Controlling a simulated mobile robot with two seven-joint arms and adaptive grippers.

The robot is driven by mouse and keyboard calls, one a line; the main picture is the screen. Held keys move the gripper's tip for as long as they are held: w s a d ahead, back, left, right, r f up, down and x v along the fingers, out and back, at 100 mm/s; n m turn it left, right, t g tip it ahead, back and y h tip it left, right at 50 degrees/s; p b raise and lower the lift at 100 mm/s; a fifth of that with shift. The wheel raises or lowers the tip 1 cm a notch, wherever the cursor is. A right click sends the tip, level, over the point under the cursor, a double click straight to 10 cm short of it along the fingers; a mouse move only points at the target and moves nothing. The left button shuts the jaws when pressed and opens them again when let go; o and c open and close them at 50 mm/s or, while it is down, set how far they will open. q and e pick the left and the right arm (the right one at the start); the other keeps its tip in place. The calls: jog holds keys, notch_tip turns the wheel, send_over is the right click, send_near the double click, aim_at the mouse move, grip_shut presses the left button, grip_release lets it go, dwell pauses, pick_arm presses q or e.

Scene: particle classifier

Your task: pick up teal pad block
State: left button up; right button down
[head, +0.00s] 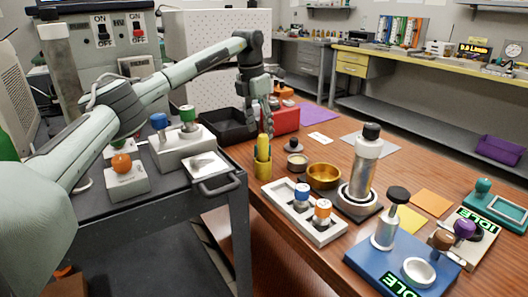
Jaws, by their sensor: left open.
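A teal block with a pale recessed pad (500,208) lies at the right edge of the table. A teal round knob (483,186) stands at its back left corner. My left gripper (265,122) hangs downward far to the left of it, near the table's left edge, open. No contact with the teal block shows. My right gripper is out of view.
Between them stand a brass bowl (324,176), a tall silver cylinder (361,170), a white tray (296,222) with blue and orange knobs, and a blue base (378,265) with a black-topped post. A dark cart (200,210) is on the left. A red box (287,119) is behind the gripper.

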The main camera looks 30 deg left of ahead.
pick_arm(q)
jog(key=f, duration=0.3)
jog(key=w+f, duration=0.1)
jog(key=f, duration=0.2)
jog(key=shift+w+f, duration=0.2)
jog(key=shift+f, duration=0.1)
grip_shut()
jog(key=shift+r, duration=0.1)
notch_tip(320, 180, up, 10)
dwell(0.4)
